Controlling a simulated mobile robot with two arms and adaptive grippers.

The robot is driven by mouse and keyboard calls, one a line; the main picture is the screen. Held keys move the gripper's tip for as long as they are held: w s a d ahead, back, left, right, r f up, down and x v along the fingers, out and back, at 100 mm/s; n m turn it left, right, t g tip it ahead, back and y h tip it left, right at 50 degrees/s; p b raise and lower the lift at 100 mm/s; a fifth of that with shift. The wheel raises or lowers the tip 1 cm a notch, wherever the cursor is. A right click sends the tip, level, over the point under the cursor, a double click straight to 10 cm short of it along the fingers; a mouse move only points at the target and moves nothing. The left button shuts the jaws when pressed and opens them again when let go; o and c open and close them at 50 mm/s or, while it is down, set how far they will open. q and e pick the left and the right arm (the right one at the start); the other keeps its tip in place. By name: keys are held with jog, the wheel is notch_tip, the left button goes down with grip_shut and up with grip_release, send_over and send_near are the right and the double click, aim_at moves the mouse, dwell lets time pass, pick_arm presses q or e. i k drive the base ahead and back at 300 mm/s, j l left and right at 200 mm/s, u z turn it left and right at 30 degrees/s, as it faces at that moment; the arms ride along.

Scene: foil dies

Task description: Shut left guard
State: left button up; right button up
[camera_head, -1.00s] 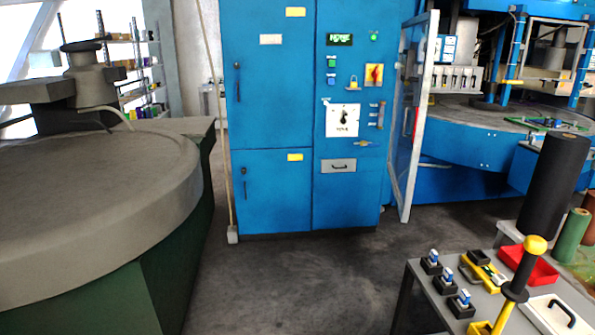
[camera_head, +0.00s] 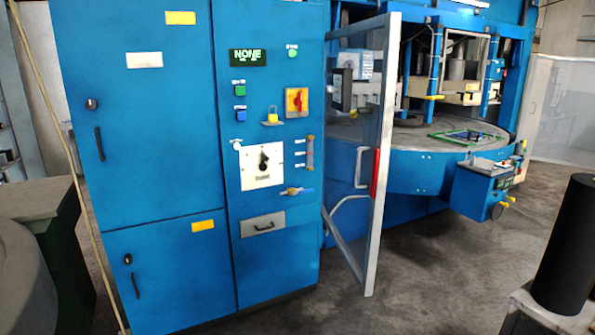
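The left guard (camera_head: 388,150) is a clear panel in a pale metal frame, with a red handle piece (camera_head: 375,173) on its edge. It stands swung open toward me, just right of the blue control cabinet (camera_head: 150,180). Behind it is the blue press machine with its round table (camera_head: 440,132). Part of the press is seen through or past the guard. Neither of my grippers is in view.
A dark roll (camera_head: 566,245) stands on a grey surface at the lower right. A blue box with yellow knobs (camera_head: 485,188) juts from the press. A grey round machine (camera_head: 20,275) is at the lower left. Grey floor (camera_head: 430,270) is clear before the guard.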

aim_at(376, 149)
jog(key=i+j+z, duration=0.75)
jog(key=j, duration=0.35)
jog(key=i+z, duration=0.1)
jog(key=z, duration=0.2)
jog(key=i+j+z, duration=0.3)
jog(key=j+z, duration=0.3)
jog(key=i+j+z, duration=0.2)
jog(key=z, duration=0.15)
jog(key=j, duration=0.1)
